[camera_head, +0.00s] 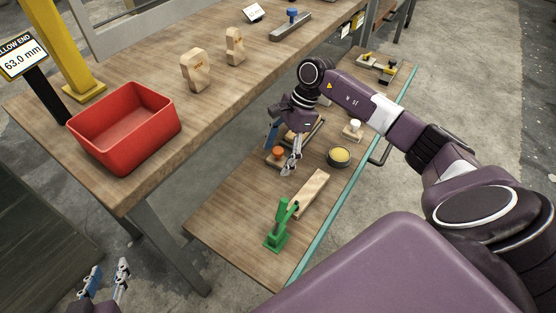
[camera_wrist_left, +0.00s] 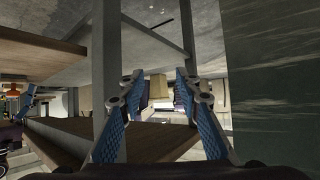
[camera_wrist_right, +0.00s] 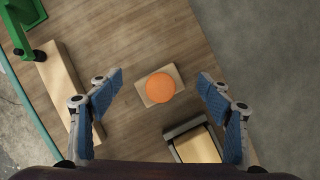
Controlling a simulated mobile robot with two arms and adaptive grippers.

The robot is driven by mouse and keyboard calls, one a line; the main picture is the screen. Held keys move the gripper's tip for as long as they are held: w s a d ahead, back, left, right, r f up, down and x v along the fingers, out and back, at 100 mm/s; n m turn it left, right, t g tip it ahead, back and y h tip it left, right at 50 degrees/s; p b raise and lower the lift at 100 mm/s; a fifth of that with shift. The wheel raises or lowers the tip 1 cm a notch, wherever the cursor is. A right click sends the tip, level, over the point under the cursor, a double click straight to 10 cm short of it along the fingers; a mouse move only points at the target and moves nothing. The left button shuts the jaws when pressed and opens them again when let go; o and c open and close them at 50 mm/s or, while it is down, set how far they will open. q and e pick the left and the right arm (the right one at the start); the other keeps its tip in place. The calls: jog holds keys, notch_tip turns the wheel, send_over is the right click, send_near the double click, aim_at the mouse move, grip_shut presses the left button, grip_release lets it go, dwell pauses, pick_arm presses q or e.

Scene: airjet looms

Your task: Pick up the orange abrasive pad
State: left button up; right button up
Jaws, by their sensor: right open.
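The orange abrasive pad (camera_wrist_right: 160,87) is a round disc on a small pale wooden block (camera_wrist_right: 174,73) on the lower bench. In the head view the pad (camera_head: 278,151) shows just left of my right gripper (camera_head: 281,150). In the right wrist view my right gripper (camera_wrist_right: 158,90) is open above the pad, with the pad between its blue fingertips in the picture and not touched. My left gripper (camera_head: 105,282) is at the bottom left of the head view, away from the bench. Its fingers stand apart and empty in the left wrist view (camera_wrist_left: 155,84).
A wooden strip (camera_head: 310,192), a green clamp-like tool (camera_head: 277,226), a yellow-filled round tin (camera_head: 340,156) and a white-knobbed block (camera_head: 353,129) stand near the pad. A framed wooden piece (camera_wrist_right: 196,143) lies close beside it. The upper table holds a red bin (camera_head: 125,135).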

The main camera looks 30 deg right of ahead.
aim_at(278, 150)
jog(key=c, duration=1.3)
jog(key=shift+o, duration=0.2)
jog(key=shift+r, duration=0.15)
